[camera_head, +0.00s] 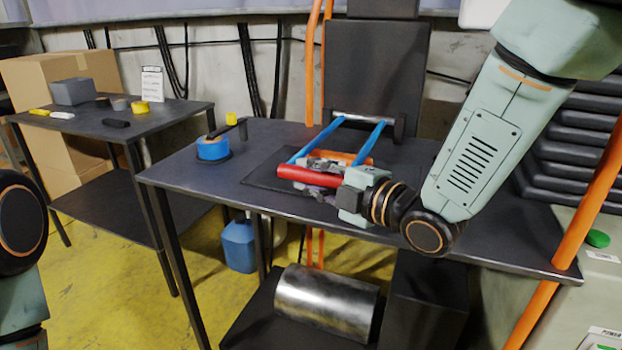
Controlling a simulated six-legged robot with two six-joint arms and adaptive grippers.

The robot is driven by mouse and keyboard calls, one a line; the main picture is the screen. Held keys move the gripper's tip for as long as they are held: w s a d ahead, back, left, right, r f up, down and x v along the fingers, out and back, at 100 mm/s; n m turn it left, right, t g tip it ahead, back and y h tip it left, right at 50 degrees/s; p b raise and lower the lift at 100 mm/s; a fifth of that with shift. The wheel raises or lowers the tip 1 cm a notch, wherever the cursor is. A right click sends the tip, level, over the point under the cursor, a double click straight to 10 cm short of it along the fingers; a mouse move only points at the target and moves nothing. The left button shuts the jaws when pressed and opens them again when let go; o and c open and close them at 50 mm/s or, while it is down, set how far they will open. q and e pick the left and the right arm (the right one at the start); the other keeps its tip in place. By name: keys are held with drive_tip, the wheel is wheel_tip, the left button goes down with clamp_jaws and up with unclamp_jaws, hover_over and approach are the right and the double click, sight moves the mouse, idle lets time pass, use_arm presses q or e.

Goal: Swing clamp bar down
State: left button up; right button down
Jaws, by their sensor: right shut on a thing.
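The clamp bar is a frame with two blue side arms (366,145) and a red cross bar (308,179) at its near end. Its far end meets a silver rod at the foot of a dark upright block at the back of the table. The frame lies low over a dark mat (262,172). My right gripper (322,176) is shut on the red bar, reaching in from the right; its fingers are partly hidden by the bar. An orange piece (345,158) shows between the blue arms. Only part of my left arm shows at the left edge; its gripper is out of view.
A side table (175,108) holds a grey box and small items. Orange pipes (592,190) rise at the right. The table's front left is clear.

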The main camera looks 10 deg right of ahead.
drive_tip(key=shift+s+f, duration=0.3)
drive_tip(key=shift+f, duration=0.6)
drive_tip(key=c, duration=1.6)
unclamp_jaws()
drive_tip(key=o, duration=0.5)
drive_tip(key=shift+w+f, duration=0.15)
drive_tip(key=shift+w, duration=0.1)
drive_tip(key=shift+r+v, duration=0.1)
drive_tip(key=shift+v, duration=1.3)
drive_tip(key=shift+r+v, duration=0.15)
drive_tip(key=shift+v, duration=1.3)
drive_tip(key=shift+s+d, duration=0.35)
drive_tip(key=shift+s, duration=0.1)
drive_tip(key=shift+s+d+r, duration=0.1)
drive_tip(key=shift+s+d, duration=0.05)
drive_tip(key=shift+s, duration=0.2)
